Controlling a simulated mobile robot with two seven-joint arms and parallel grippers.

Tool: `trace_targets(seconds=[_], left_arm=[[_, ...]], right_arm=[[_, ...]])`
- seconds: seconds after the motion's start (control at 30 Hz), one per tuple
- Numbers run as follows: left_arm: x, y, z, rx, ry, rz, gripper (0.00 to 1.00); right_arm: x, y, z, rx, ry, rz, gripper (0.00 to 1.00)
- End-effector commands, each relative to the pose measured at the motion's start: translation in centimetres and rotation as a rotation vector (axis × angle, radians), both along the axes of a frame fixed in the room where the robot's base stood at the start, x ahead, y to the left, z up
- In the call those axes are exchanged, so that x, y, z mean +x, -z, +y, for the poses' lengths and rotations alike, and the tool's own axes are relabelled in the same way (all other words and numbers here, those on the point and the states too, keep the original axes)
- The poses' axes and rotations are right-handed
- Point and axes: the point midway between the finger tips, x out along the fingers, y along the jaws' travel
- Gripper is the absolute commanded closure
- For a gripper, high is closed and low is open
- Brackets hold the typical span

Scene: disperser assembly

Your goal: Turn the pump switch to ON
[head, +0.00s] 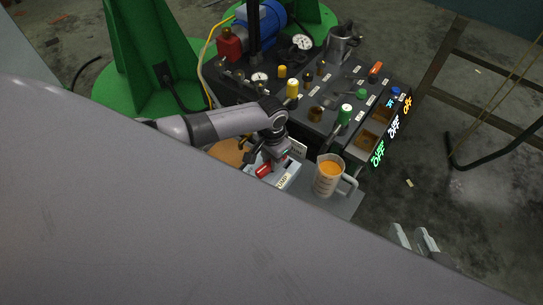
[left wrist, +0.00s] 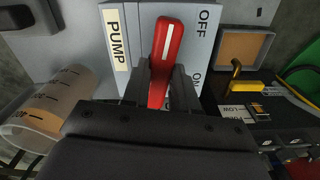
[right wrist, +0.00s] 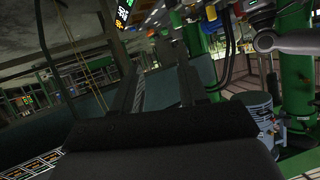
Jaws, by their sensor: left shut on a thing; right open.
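The pump switch is a red lever (left wrist: 165,45) with a white stripe, on a grey box (left wrist: 190,15) labelled PUMP, OFF and ON. In the left wrist view the striped end points up toward the OFF side, slightly tilted; the ON label is lower, partly hidden by a finger. My left gripper (left wrist: 160,82) is shut on the lever, one finger on each side. In the head view the red lever (head: 264,170) shows beneath my left gripper (head: 272,158). My right gripper (head: 414,238) is open and empty, away from the panel at lower right.
A measuring cup (head: 328,177) with orange liquid stands close to the right of the pump box. Behind is a dark panel (head: 330,90) with knobs, gauges and yellow and green handles. Glowing displays (head: 393,128) on its right side read OFF. Open floor lies right.

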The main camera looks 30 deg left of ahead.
Motion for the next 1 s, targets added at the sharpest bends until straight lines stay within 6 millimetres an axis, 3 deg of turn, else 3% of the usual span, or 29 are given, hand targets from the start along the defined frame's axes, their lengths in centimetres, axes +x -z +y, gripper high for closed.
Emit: trace_targets(seconds=[0.33,1.0], left_arm=[[-0.1,-0.1,0.0,-0.001,0.318,0.004,1.00],[-0.1,0.0,0.0,0.000,0.955,0.001,1.00]], right_arm=[[-0.7,-0.3,-1.6,-0.091,0.024,0.005,0.57],[-1.2,0.0,-2.4,-0.137,0.028,0.018,0.57]])
